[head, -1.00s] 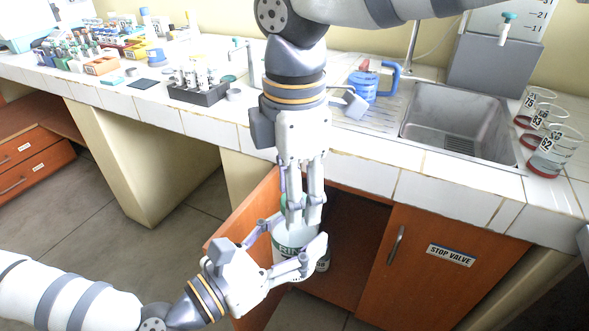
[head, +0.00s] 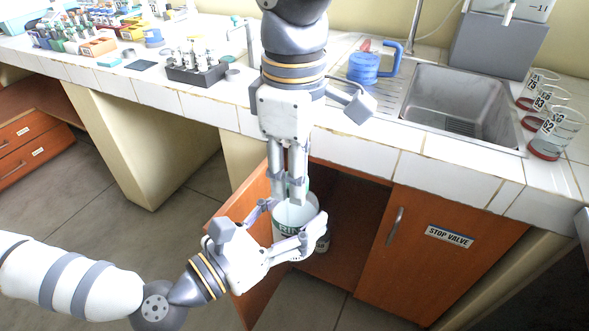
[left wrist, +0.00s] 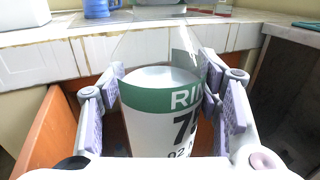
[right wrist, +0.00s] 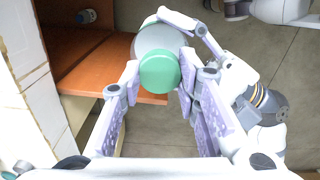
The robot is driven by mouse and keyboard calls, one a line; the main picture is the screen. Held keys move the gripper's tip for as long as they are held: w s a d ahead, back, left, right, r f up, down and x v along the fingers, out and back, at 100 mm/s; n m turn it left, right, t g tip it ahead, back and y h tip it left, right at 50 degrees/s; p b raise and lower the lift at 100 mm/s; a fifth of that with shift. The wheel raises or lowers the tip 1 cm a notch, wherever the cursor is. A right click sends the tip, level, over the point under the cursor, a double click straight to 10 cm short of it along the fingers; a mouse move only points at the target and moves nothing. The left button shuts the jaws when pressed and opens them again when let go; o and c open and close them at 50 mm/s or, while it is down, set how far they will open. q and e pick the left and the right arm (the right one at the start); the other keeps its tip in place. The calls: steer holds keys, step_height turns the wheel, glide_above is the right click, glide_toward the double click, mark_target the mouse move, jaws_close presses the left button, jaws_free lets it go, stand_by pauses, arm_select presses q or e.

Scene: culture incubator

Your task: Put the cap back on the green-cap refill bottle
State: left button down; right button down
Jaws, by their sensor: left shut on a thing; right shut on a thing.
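The refill bottle (head: 283,229) is white with a green band and a printed label. My left gripper (head: 288,232) is shut around its sides and holds it upright in front of the open cabinet. The bottle also shows between the left fingers in the left wrist view (left wrist: 160,122), with a pale top. My right gripper (head: 297,200) points down above the bottle and is shut on the green cap (right wrist: 160,71). In the right wrist view the cap overlaps the bottle top (right wrist: 157,40) behind it. The fingers mostly hide the cap in the head view; I cannot tell the exact gap.
The open cabinet door (head: 252,265) is close beside my left gripper. Another small bottle (head: 323,241) stands inside the cabinet. The tiled counter edge (head: 350,155) is just behind my right gripper. The counter holds a sink (head: 455,105), blue jug (head: 364,66), tube rack (head: 196,72) and beakers (head: 553,135).

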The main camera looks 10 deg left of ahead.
steer(key=m, duration=0.7)
steer(key=c, duration=1.1)
jaws_free()
step_height(320, 180, up, 12)
